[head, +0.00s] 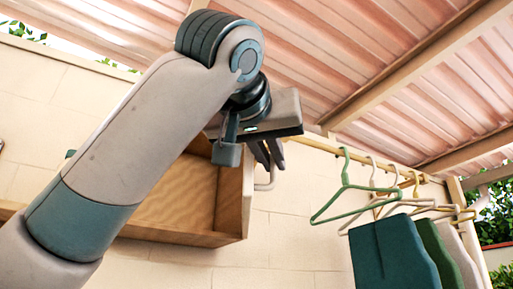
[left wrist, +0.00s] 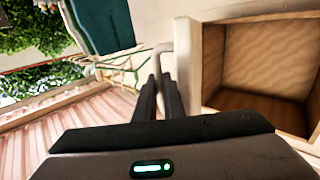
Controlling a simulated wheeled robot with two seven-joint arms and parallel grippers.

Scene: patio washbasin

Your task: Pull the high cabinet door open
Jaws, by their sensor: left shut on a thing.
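The high cabinet (head: 176,198) is a wooden box on the wall. Its front is open and its bare inside shows in both views, also in the left wrist view (left wrist: 268,60). The door (head: 234,196) stands swung out at the cabinet's right side; its pale face (left wrist: 187,62) shows in the left wrist view. A pale bar handle (head: 267,184) is on that face, and it also shows in the left wrist view (left wrist: 160,50). My left gripper (head: 270,158) is shut on the handle; its dark fingers (left wrist: 161,95) hide part of it. My right gripper is not in view.
Right of the cabinet, a wooden rail (head: 350,152) carries several hangers, including a green one (head: 345,190), with a teal garment (head: 390,258) below. A pink corrugated roof (head: 330,50) with beams is overhead. The pale block wall (head: 285,235) is bare between cabinet and garments.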

